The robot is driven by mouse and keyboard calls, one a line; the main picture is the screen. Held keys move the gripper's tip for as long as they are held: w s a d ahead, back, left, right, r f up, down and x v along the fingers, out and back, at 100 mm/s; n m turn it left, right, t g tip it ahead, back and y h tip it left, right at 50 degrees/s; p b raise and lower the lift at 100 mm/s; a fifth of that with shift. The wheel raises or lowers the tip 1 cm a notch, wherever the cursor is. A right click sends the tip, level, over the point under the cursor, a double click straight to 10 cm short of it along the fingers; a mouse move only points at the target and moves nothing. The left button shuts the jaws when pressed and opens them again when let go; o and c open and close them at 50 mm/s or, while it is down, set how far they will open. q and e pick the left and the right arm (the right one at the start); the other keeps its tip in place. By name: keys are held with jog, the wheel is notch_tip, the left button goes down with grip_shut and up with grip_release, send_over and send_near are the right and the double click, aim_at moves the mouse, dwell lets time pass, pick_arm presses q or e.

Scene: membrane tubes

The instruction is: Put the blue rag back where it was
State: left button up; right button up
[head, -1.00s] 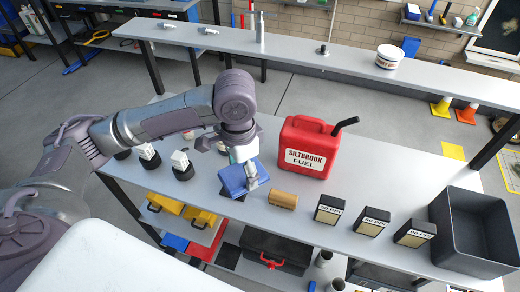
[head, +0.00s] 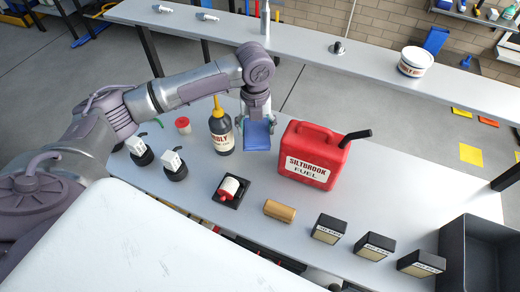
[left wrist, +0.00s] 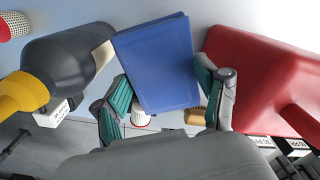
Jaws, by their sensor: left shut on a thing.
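The blue rag (head: 257,137) is a folded rectangle. My left gripper (head: 257,120) is shut on it and holds it between a dark yellow-capped bottle (head: 221,135) and a red fuel can (head: 312,155). In the left wrist view the rag (left wrist: 157,62) stands between the teal-padded fingers of the gripper (left wrist: 165,95), with the bottle (left wrist: 65,65) on the left and the can (left wrist: 265,75) on the right. I cannot tell whether the rag touches the table. My right gripper is not in view.
A tan roll (head: 279,211), several black boxes (head: 329,228) and a dark bin (head: 476,270) stand to the right. A raised shelf (head: 300,45) runs along the back.

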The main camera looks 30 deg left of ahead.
pick_arm(q)
jog(key=shift+w+f+m, duration=0.2)
jog(key=shift+m, duration=0.1)
jog(key=p, duration=0.1)
send_over(256, 156)
notch_tip(256, 156, down, 5)
jog(key=shift+f, duration=0.75)
notch_tip(256, 156, down, 3)
jog(key=shift+f+p, duration=0.15)
jog(key=shift+p, duration=0.2)
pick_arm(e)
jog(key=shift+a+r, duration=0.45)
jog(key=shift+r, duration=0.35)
pick_arm(q)
jog(key=shift+f, duration=0.15)
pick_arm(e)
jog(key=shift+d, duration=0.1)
pick_arm(q)
jog(key=o, duration=1)
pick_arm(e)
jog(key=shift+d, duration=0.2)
